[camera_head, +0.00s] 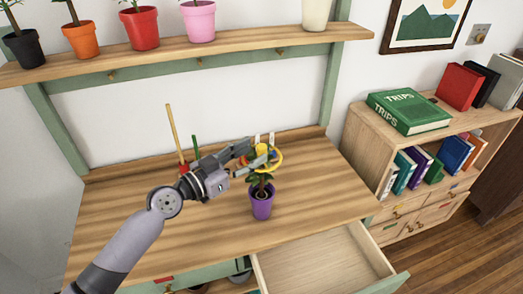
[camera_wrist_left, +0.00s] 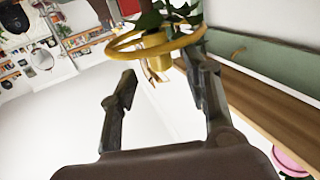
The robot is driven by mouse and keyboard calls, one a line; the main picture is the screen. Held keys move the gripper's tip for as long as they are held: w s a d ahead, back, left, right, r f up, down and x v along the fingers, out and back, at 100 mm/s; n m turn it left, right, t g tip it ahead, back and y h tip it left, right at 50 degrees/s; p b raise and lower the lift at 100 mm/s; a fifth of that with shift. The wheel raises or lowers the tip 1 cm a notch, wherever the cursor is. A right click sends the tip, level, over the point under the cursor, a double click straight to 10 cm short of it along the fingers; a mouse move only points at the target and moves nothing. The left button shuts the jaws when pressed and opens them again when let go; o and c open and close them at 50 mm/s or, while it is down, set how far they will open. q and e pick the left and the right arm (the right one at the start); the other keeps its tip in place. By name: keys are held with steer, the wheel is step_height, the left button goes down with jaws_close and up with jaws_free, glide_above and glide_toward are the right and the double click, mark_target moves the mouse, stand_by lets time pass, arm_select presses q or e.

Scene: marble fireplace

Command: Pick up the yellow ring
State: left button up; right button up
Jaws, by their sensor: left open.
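The yellow ring (camera_head: 281,158) is above the desk, just over the leaves of a small plant in a purple pot (camera_head: 262,207). Whether it touches the plant or a support is unclear. My left gripper (camera_head: 251,153) is right beside the ring, on its left. In the left wrist view the ring (camera_wrist_left: 120,54) lies just beyond my fingertips (camera_wrist_left: 163,85). The fingers are apart, with a yellow upright piece (camera_wrist_left: 155,62) between and beyond them. Green leaves show behind the ring. My gripper hides part of the ring in the head view. My right gripper is not in view.
A tall tan stick (camera_head: 173,135) and a short green one (camera_head: 196,147) stand on the desk (camera_head: 130,220) behind my arm. An open drawer (camera_head: 318,260) juts out at front. A shelf of pots (camera_head: 240,36) runs above. The desk's left part is clear.

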mark_target(258, 148)
arm_select(q)
steer(key=p+x, duration=0.1)
steer(key=x, duration=0.3)
steer(key=shift+w+d+r, duration=0.1)
steer(key=shift+w, duration=0.05)
steer(key=shift+c, duration=0.3)
steer(key=c, duration=0.9)
